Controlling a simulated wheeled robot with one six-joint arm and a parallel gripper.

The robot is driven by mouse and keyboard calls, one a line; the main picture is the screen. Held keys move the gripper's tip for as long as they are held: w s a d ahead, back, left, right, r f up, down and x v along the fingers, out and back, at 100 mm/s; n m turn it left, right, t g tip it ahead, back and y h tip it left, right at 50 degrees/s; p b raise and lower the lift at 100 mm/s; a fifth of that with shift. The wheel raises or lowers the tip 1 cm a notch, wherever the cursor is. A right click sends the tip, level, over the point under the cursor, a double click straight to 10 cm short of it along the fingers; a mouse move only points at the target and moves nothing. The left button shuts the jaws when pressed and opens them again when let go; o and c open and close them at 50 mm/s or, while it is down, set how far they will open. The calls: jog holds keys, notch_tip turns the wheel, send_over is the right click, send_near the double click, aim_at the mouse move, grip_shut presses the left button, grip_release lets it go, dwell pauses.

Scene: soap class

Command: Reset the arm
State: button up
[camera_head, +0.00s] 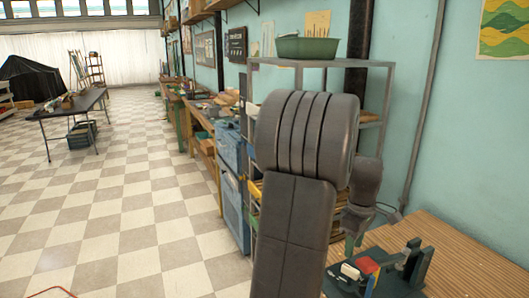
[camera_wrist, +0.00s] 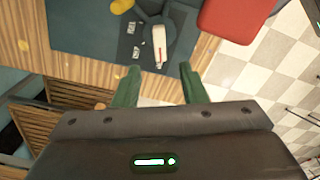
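My gripper (camera_wrist: 158,80) shows its two green fingers in the wrist view, spread apart with nothing between them. In the head view my gripper (camera_head: 354,243) hangs by the edge of the wooden table, partly hidden behind my own dark arm. A small white object with a red mark (camera_wrist: 159,45) lies just beyond the fingertips on a dark surface, apart from them. A white piece (camera_head: 350,271) also shows near the gripper in the head view.
A dark mat (camera_wrist: 75,25) covers part of the slatted wooden table (camera_head: 470,255). A metal shelf (camera_head: 330,64) holds a green bin (camera_head: 306,47). The checkered floor at left is open.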

aim_at(350, 266)
notch_tip(350, 266, down, 8)
jog(key=shift+f, duration=0.1)
dwell(0.4)
notch_tip(350, 266, up, 14)
notch_tip(350, 266, down, 14)
jog(key=shift+f, duration=0.1)
jog(key=m, duration=0.4)
jog(key=m+b, duration=0.1)
jog(key=m, duration=0.1)
jog(key=shift+w+d+r+m, duration=0.1)
jog(key=shift+d+r+m, duration=0.15)
jog(key=shift+m, duration=0.15)
dwell(0.3)
jog(key=shift+a, duration=0.1)
